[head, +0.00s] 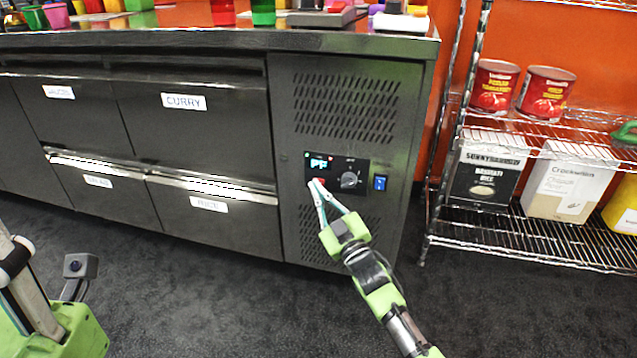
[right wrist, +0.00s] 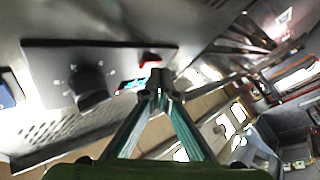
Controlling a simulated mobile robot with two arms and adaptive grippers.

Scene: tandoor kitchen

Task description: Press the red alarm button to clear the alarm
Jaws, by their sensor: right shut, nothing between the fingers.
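The red alarm button (head: 321,181) is on the black control panel (head: 375,165) of the steel counter, just below a lit display (head: 319,164). It is partly covered by my right gripper (head: 316,184), whose fingers are shut and empty, with the tips at the button. In the right wrist view the panel appears turned over, and the red button (right wrist: 150,60) shows just above the fingertips (right wrist: 157,80). I cannot tell whether the tips touch it or whether it is pushed in. My left gripper is not in view.
A dark knob (head: 349,180) and a blue switch (head: 380,183) are right of the button. Labelled drawers (head: 195,190) lie to the left. A wire shelf (head: 530,236) with cans and boxes stands to the right. The dark floor (head: 240,300) in front is clear.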

